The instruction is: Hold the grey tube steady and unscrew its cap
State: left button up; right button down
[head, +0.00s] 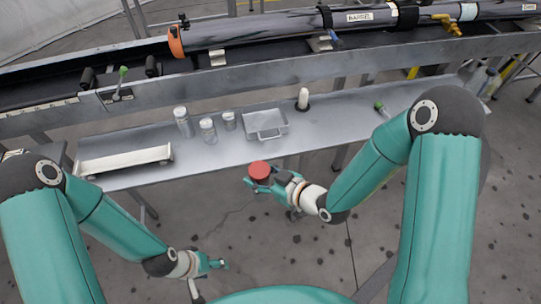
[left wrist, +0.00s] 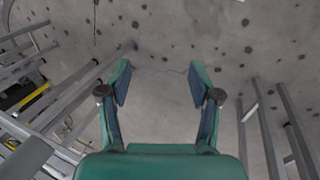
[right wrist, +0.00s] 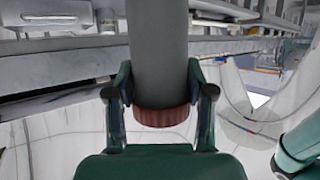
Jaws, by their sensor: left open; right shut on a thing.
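The grey tube (right wrist: 158,50) is in my right gripper (right wrist: 160,82), which is shut on its body close to the red cap. The red cap (head: 259,170) faces up in the head view, and its ribbed rim (right wrist: 161,117) shows in the right wrist view. My right gripper (head: 258,183) holds the tube in front of the bench; the tube's body is hidden below the cap in the head view. My left gripper (head: 219,264) is low at the lower left, apart from the tube. It is open and empty in the left wrist view (left wrist: 160,85).
A metal bench (head: 345,125) runs behind the tube. On it stand a white rack (head: 125,161), several small jars (head: 208,131), a metal tray (head: 264,123) and a white bottle (head: 303,98). A long barrel (head: 270,28) lies beyond. The floor between my grippers is clear.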

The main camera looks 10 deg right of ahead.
pick_arm(q)
jog(key=shift+o, duration=0.5)
jog(key=shift+s+m, duration=0.2)
jog(key=shift+m, duration=0.2)
jog(key=w+r+m+g+y, duration=0.1)
jog(key=w+r+m+g, duration=0.25)
jog(key=m, duration=0.65)
jog(key=w+r+m+g, duration=0.2)
jog(key=w+m, duration=0.2)
jog(key=m, duration=0.6)
notch_tip(320, 180, up, 25)
jog(key=m+t+y, duration=0.3)
jog(key=m+t, duration=0.2)
jog(key=m, duration=0.6)
send_over(263, 167)
jog(key=shift+w+a+f, duration=0.2)
jog(key=shift+s+d+m, duration=0.15)
jog(key=shift+d+m, duration=0.1)
jog(key=shift+m, duration=0.05)
jog(key=shift+f, duration=3.95)
